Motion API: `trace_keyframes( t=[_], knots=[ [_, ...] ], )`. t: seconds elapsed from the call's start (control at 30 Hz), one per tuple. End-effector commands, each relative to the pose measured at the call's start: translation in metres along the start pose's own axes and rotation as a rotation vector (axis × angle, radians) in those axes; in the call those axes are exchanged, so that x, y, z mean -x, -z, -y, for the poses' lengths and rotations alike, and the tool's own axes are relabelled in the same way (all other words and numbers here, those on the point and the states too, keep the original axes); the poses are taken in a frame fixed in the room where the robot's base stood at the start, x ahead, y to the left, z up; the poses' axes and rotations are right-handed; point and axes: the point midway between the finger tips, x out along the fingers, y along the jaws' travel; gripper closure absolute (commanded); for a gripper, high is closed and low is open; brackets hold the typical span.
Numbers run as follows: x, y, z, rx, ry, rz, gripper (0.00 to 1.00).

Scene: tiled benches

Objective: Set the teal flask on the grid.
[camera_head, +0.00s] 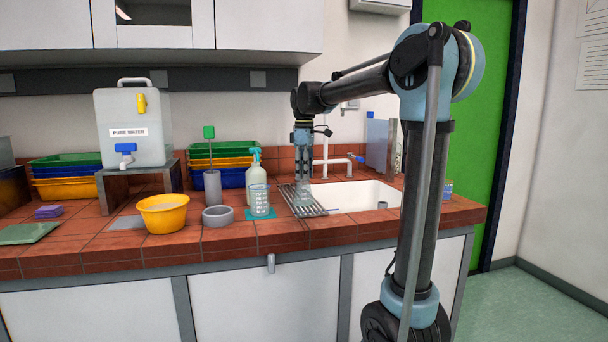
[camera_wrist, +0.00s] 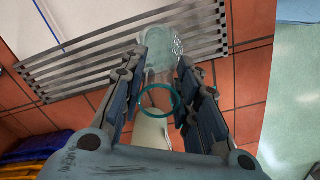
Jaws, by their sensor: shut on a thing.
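The teal flask (camera_head: 304,199) is clear glass with a teal ring at its mouth; its body (camera_wrist: 160,45) and ring also show in the wrist view. My gripper (camera_head: 303,172) is above it and shut on its neck, with one finger on each side in the wrist view (camera_wrist: 163,68). The flask looks upright over the grid (camera_head: 318,209), a slatted metal rack beside the sink. The slats (camera_wrist: 90,72) show behind the flask in the wrist view. I cannot tell whether its base touches the slats.
A spray bottle (camera_head: 256,178) and a beaker (camera_head: 260,200) on a teal mat stand left of the grid. The white sink (camera_head: 350,195) is to the right. A grey bowl (camera_head: 217,216) and yellow bowl (camera_head: 163,214) sit farther left. A tap (camera_head: 337,161) is behind.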

Motion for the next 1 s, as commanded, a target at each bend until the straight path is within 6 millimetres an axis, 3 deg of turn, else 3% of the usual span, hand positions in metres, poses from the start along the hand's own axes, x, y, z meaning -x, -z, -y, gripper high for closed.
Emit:
trace_keyframes(
  t=[0.3,0.33,0.4,0.43,0.8,1.0],
  knots=[
    [-0.002,0.000,0.000,0.000,0.000,0.000,1.00],
    [-0.003,0.000,0.000,0.000,0.000,0.000,0.69],
    [-0.002,0.000,0.000,0.000,0.000,0.000,0.53],
    [-0.002,0.000,0.000,0.000,0.000,0.000,0.51],
    [0.000,-0.001,-0.001,-0.001,0.000,0.000,0.51],
    [0.021,-0.001,-0.001,-0.002,0.000,0.000,0.51]
  ],
)
